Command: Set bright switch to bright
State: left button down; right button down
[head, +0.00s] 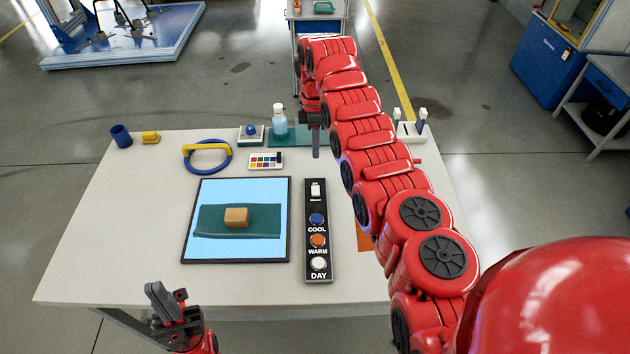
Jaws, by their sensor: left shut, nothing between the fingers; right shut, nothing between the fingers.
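My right gripper (316,152) is shut and empty, pointing down beyond the panel's top end, apart from the switch in the picture. My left gripper (168,298) is shut and empty at the table's front edge, far left of the panel.
A framed light-blue board (200,247) with a green mat and tan block (236,217) lies left of the panel. Behind are a blue-yellow ring (207,169), a colour palette (266,161) and a bottle (280,121). My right arm covers the table's right part. The left front is clear.

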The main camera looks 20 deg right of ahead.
jog(key=f, duration=0.1)
jog(key=p, duration=0.3)
send_near(316, 193)
jog(key=f, duration=0.3)
jog(key=s+f, duration=0.1)
jog(key=f, duration=0.1)
jog(key=shift+a+f, duration=0.15)
jog(key=shift+f, duration=0.1)
jog(key=shift+f+b, duration=0.3)
jog(key=shift+f, duration=0.4)
